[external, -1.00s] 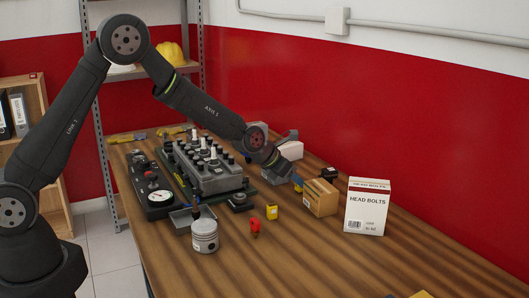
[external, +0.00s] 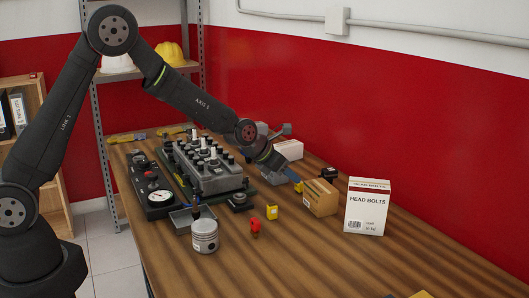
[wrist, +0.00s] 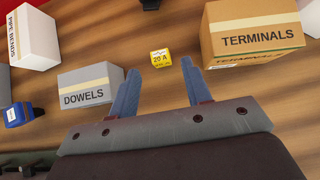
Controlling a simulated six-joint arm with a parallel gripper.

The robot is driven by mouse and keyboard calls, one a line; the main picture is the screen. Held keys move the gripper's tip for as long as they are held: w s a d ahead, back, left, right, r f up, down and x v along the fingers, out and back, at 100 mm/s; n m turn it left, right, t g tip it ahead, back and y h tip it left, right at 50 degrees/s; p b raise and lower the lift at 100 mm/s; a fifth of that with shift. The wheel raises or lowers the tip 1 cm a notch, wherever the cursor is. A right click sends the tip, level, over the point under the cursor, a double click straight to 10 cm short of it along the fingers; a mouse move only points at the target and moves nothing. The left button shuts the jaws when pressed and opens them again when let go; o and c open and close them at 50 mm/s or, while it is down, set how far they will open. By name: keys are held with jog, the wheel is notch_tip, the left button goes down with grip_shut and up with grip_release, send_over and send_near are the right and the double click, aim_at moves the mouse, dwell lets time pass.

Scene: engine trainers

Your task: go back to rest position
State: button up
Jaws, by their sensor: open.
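My gripper (external: 292,176) is over the table near the cardboard box, beyond the engine trainer. In the wrist view its two blue fingers (wrist: 157,82) are spread apart with nothing between them. A small yellow block marked 20 A (wrist: 161,57) lies on the table just ahead of the fingertips, apart from them. The engine trainer (external: 212,177) stands on the table (external: 330,262) to the left of my gripper.
The TERMINALS box (wrist: 255,30) is right of my fingers and the grey DOWELS box (wrist: 90,87) is left. The HEAD BOLTS box (external: 367,207), a piston (external: 204,237), a red part (external: 255,226) and a yellow part (external: 272,212) also stand on the table. The near right table is mostly clear.

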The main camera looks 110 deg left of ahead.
aim_at(300, 184)
jog(key=x, duration=0.6)
jog(key=shift+f, duration=0.35)
notch_tip(300, 184, up, 9)
jog(key=shift+r, duration=0.1)
jog(key=w+a+r+m, duration=0.1)
jog(key=w+a+r, duration=0.1)
jog(key=w+a, duration=0.3)
jog(key=shift+h, duration=0.3)
jog(key=s+a+f, duration=0.1)
jog(key=a+f, duration=0.1)
jog(key=a, duration=0.1)
jog(key=s+a+f, duration=0.1)
jog(key=a+f, duration=0.1)
jog(key=a, duration=0.1)
jog(key=s+a+f, duration=0.1)
jog(key=a+f, duration=0.2)
jog(key=shift+a, duration=0.35)
notch_tip(300, 184, down, 4)
jog(key=shift+s+a+r, duration=0.1)
jog(key=shift+a, duration=0.1)
jog(key=shift+s+d+r, duration=0.1)
jog(key=shift+r, duration=0.05)
jog(key=shift+o, duration=0.5)
